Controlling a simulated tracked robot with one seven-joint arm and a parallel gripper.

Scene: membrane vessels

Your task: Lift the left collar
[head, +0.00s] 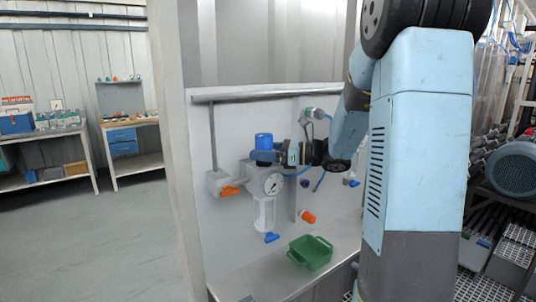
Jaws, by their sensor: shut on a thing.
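On the pale wall panel, a blue cap (263,140) tops an assembly with a round white gauge (274,183) and a clear bowl (264,214) below. A dark blue band (263,157) sits just under the cap. I take it for the left collar, though it is small and partly covered. My gripper (277,157) reaches in from the right, level with this band, and is shut on it. The fingertips and the exact contact are too small to make out.
Orange handles (230,190) and (307,217), a blue handle (271,238) and thin blue hoses stand out from the panel. A green tray (310,252) sits on the shelf below. A motor (516,170) stands at right; the floor at left is clear.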

